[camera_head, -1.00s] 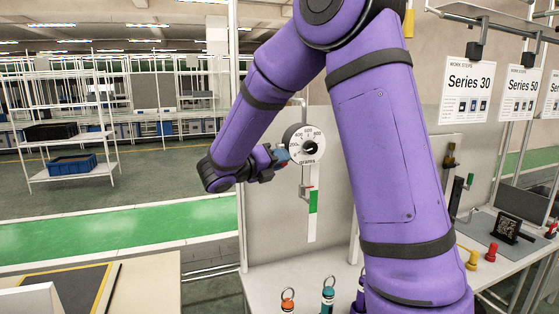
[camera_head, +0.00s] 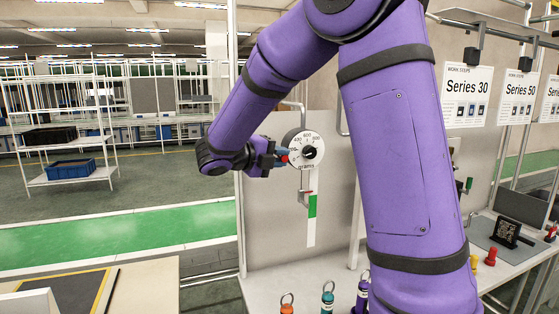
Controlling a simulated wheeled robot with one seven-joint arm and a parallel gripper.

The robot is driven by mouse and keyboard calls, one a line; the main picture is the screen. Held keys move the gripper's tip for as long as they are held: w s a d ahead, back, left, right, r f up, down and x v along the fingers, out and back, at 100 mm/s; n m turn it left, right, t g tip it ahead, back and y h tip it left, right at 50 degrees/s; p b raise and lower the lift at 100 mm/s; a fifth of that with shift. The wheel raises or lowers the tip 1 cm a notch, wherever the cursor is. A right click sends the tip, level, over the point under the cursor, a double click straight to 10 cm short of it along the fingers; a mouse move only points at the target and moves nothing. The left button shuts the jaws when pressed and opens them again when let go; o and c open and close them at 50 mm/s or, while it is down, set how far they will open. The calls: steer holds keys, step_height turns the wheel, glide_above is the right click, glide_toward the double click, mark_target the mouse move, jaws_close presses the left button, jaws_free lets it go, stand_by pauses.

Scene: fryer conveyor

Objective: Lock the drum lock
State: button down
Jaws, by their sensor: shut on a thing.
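A round white dial (camera_head: 315,138) marked in grams, with a black centre, is mounted on the grey panel. My gripper (camera_head: 284,157) is at the left edge of the dial, reaching in from the left. Its bluish fingers are shut on a small red part there, which I take to be the drum lock (camera_head: 285,158). The fingers hide most of this part, and its exact position cannot be made out. A green and white strip (camera_head: 312,215) hangs below the dial.
Several ringed weights, including an orange one (camera_head: 287,308) and a teal one (camera_head: 327,301), stand on the bench below. My arm covers the middle right. A bench with red and yellow knobs (camera_head: 490,257) is at right. The space left of the panel is open.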

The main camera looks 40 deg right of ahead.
steer(key=shift+r+n, duration=0.2)
steer(key=shift+n, duration=0.3)
steer(key=c, duration=1)
jaws_free()
steer(key=a, duration=0.3)
steer(key=a+r, duration=0.1)
steer(key=a, duration=0.3)
steer(key=a+r, duration=0.1)
steer(key=a, duration=0.2)
steer(key=shift+w+a+r, duration=0.1)
steer(key=shift+w+a, duration=0.1)
steer(key=shift+a, duration=0.2)
